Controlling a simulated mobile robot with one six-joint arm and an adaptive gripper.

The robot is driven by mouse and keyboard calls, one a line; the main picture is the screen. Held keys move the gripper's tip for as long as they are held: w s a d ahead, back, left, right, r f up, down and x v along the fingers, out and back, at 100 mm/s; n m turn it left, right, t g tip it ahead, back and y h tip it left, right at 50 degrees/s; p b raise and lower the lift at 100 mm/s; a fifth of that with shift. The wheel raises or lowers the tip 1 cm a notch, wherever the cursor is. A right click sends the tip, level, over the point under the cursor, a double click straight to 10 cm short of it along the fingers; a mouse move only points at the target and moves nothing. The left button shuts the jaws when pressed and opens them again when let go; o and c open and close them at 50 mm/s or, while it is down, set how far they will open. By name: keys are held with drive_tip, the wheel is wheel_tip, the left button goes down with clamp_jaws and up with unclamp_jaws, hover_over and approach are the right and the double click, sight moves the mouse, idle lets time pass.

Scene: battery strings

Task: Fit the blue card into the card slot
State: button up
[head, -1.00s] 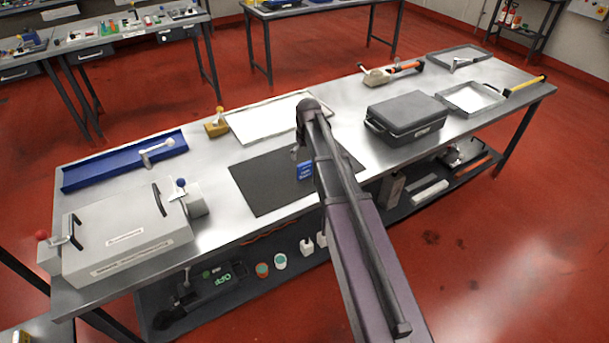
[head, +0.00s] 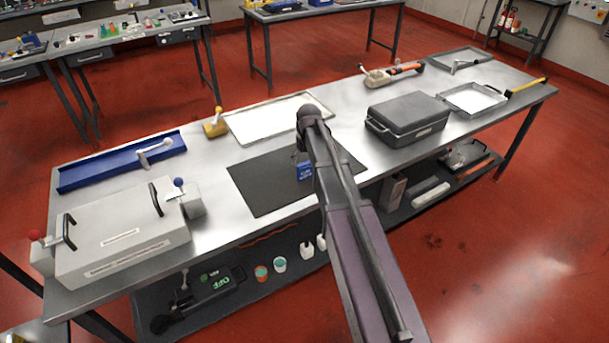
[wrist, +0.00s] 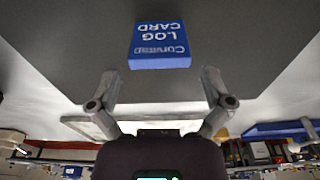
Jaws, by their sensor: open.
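The blue card (head: 304,172) sits on the dark mat (head: 262,196) in the middle of the bench, partly hidden behind my arm in the head view. In the wrist view the blue card (wrist: 160,45) shows white lettering reading "LOG CARD", upside down. My gripper (wrist: 158,80) is open, its fingers spread wide at both sides below the card in the picture. Nothing is between the fingers, and the card is just beyond them. In the head view my arm hides most of the gripper. I cannot make out the card slot in either view.
A grey lidded case (head: 124,236) with handles stands at the left, and a blue tray (head: 110,178) lies behind it. A white-filled tray (head: 280,118) is behind the mat. A dark box (head: 407,117) stands to the right. The mat's left part is clear.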

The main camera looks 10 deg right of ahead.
drive_tip(key=shift+w+f+b, duration=0.15)
drive_tip(key=shift+f+b, duration=0.9)
drive_tip(key=shift+f, duration=0.25)
drive_tip(key=c, duration=1)
drive_tip(key=shift+r, duration=0.1)
wheel_tip(320, 180, up, 3)
drive_tip(key=p, duration=0.3)
drive_tip(key=shift+r, duration=0.1)
drive_tip(key=s+r+p, duration=0.1)
drive_tip(key=s+p, duration=0.1)
drive_tip(key=s, duration=1.4)
drive_tip(key=shift+a+r, duration=0.15)
drive_tip(key=shift+r, duration=0.15)
